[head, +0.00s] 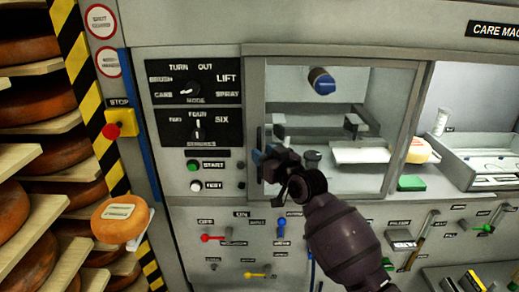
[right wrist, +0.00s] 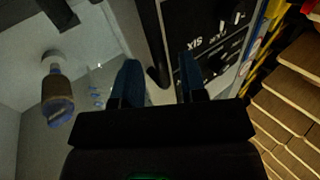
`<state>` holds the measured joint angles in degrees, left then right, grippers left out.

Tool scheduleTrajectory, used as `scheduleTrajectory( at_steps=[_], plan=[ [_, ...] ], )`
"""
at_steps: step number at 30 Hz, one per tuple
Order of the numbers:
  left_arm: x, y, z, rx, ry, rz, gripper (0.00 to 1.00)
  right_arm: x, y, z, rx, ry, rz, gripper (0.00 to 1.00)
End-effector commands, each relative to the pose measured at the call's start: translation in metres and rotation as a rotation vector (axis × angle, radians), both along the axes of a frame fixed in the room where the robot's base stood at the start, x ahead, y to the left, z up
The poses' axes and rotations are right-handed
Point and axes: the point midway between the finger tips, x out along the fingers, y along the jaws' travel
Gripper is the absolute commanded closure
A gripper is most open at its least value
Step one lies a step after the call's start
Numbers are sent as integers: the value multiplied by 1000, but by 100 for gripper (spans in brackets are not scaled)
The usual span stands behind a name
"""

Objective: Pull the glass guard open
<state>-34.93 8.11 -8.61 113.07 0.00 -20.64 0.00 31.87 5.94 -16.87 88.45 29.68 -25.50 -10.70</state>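The glass guard (head: 292,98) is a clear pane in a grey frame, covering the left bay of the machine in the head view. My right gripper (head: 264,157) is at the guard's left edge, beside the control panel. In the right wrist view, its two blue fingers (right wrist: 160,82) are apart. A dark upright bar (right wrist: 153,42), which looks like the guard's handle, shows between and beyond the fingertips. I cannot tell whether they touch it. In the head view the gripper hides most of that spot. My left gripper is not in view.
The control panel (head: 198,105) with knobs and buttons is left of the guard. A cheese wheel (head: 120,218) sits on a small support at lower left, near shelves of cheese. Coloured levers (head: 212,238) line the machine front below. A blue-ended cylinder (head: 321,81) hangs behind the glass.

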Motion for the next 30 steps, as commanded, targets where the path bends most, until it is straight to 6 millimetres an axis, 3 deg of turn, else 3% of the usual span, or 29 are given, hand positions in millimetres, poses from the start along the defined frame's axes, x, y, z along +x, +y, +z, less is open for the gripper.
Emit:
scheduleTrajectory(
  at_steps=[7,19,27,30],
  plan=[
    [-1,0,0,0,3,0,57,19,12,0,-1,-1,0,61],
    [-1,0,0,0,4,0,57,22,15,0,-1,-1,-1,61],
    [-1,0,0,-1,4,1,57,22,14,0,-1,-1,-1,100],
    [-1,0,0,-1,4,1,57,22,14,0,-1,-1,-1,100]
  ],
)
